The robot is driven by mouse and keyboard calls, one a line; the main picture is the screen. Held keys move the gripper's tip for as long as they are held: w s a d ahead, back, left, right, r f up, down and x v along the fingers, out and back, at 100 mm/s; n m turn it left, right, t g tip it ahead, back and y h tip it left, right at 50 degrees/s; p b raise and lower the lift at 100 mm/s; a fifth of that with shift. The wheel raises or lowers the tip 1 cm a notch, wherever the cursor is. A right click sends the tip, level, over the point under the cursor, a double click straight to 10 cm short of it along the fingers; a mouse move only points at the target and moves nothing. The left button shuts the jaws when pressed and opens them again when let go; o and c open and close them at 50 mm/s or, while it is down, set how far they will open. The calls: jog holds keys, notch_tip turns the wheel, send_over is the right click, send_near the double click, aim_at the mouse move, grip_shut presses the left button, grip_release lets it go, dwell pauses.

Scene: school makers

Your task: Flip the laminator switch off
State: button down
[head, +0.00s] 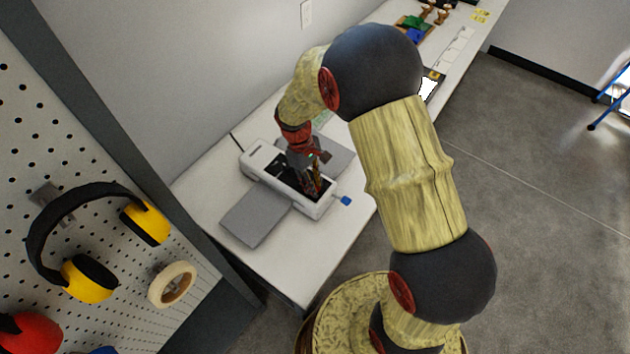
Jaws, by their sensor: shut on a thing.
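The laminator (325,207) is a white, long, low machine on the white table, with a dark panel on top and grey flaps on both sides. A small blue knob (346,201) sticks out at its right end. My gripper (314,190) points down at the dark panel, left of the blue knob and apart from it. Its fingers are shut on a small part there, which they hide. I cannot make out the switch itself or its position.
The table (290,270) runs away to the upper right, with papers, a dark tablet (430,86) and small blocks farther along. A wall stands behind it. A pegboard at the left holds yellow earmuffs (90,278) and a tape roll (172,284).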

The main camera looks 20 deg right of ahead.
dwell(0.3)
jog(key=c, duration=1.6)
grip_release()
jog(key=shift+c, duration=0.2)
jog(key=shift+o, duration=0.4)
jog(key=v, duration=1.2)
jog(key=shift+w, duration=0.15)
